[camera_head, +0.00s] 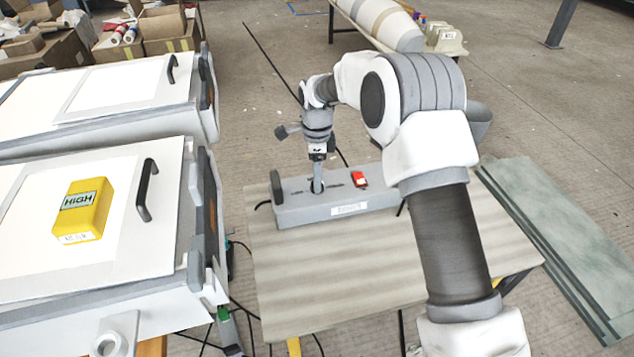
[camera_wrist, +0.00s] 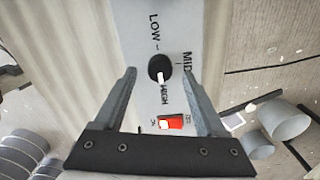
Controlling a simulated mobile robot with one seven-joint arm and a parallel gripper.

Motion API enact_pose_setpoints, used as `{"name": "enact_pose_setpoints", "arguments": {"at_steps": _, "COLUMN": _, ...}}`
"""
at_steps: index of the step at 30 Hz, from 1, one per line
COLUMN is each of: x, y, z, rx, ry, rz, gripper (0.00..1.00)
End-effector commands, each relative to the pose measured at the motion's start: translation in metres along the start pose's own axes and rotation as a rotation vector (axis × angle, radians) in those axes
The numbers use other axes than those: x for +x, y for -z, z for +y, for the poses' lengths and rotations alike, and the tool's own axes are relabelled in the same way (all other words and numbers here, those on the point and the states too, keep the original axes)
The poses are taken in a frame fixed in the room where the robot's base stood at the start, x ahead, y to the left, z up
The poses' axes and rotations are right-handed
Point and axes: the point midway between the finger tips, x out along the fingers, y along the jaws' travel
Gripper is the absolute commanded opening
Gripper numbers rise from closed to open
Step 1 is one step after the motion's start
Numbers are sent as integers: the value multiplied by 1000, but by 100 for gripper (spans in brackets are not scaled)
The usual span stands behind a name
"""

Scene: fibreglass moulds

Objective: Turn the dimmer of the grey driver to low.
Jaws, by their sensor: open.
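The grey driver (camera_head: 290,214) is a long grey box on the table, with a white label on its front. In the wrist view its panel (camera_wrist: 140,15) shows LOW, MID and HIGH around a black dimmer knob (camera_wrist: 156,66). The knob's white pointer is turned toward HIGH. My gripper (camera_head: 318,190) reaches down over the knob in the head view and partly hides it. In the wrist view my gripper (camera_wrist: 159,71) is open, one finger on each side of the knob, with visible gaps. I cannot tell the fingertips' exact height.
A red switch (camera_head: 359,179) sits on the driver beside the knob. The wooden table (camera_head: 330,270) is clear in front. Left stand white-lidded boxes (camera_head: 130,230), one bearing a yellow block (camera_head: 82,210) marked HIGH. Cables hang between box and table. Greenish boards (camera_head: 560,240) lie right.

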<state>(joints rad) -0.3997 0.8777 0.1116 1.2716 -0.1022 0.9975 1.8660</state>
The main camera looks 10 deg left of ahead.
Motion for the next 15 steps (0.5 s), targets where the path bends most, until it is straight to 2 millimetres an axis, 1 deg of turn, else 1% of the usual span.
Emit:
{"name": "enact_pose_setpoints", "arguments": {"at_steps": 1, "x": 8, "y": 0, "z": 0, "rx": 0, "ry": -3, "rz": 0, "gripper": 73}}
{"name": "enact_pose_setpoints", "arguments": {"at_steps": 6, "x": 21, "y": 0, "z": 0, "rx": -1, "ry": -1, "rz": -1, "gripper": 73}}
{"name": "enact_pose_setpoints", "arguments": {"at_steps": 15, "x": 23, "y": 0, "z": 0, "rx": -1, "ry": 0, "rz": 0, "gripper": 73}}
